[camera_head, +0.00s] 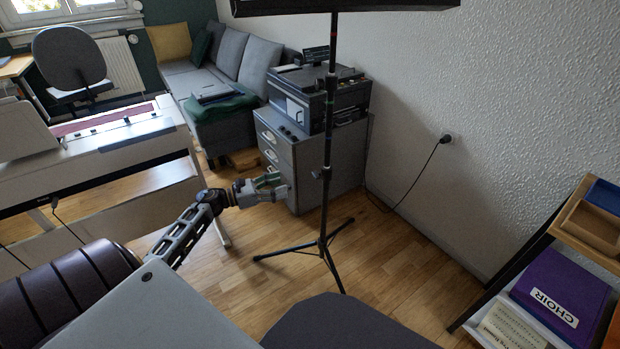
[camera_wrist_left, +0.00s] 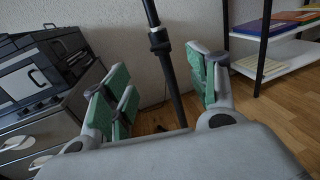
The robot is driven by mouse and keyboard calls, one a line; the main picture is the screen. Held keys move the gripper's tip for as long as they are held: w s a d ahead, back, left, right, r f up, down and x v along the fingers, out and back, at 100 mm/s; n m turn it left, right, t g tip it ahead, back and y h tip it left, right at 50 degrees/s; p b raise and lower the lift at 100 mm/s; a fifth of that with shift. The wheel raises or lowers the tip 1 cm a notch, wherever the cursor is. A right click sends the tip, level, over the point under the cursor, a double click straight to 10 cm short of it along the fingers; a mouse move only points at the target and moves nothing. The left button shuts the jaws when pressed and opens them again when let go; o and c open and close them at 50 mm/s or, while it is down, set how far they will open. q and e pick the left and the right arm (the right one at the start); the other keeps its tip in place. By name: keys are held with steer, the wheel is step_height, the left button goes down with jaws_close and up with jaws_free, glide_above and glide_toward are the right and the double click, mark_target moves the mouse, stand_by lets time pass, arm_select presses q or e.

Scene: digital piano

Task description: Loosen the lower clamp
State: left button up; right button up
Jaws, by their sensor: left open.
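A black stand (camera_head: 329,130) rises on a tripod base (camera_head: 321,241) from the wooden floor. My left gripper (camera_head: 280,187) is open, just left of the pole and slightly below the lower clamp's height in the head view. In the left wrist view the green-padded fingers (camera_wrist_left: 166,92) are spread, with the pole (camera_wrist_left: 174,90) showing between them. A dark collar (camera_wrist_left: 159,39) on the pole shows above the fingers there. Nothing is held. My right gripper is out of view.
A grey drawer cabinet (camera_head: 330,168) with black equipment (camera_head: 303,96) stands behind the pole. A white keyboard instrument (camera_head: 90,155) is at left. A shelf with a purple choir box (camera_head: 560,295) is at right. Floor around the tripod is mostly clear.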

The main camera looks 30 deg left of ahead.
arm_select(q)
steer(key=b, duration=0.2)
glide_toward(316, 175)
steer(key=x, duration=0.4)
steer(key=shift+x, duration=1.9)
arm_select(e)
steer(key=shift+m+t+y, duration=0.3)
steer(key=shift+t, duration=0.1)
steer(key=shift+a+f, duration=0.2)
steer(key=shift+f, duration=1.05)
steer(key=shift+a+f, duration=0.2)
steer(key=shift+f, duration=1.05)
arm_select(q)
steer(key=shift+w+a+f, duration=0.15)
steer(key=shift+f, duration=0.05)
steer(key=shift+c, duration=0.3)
steer(key=c, duration=1)
steer(key=shift+o, duration=0.2)
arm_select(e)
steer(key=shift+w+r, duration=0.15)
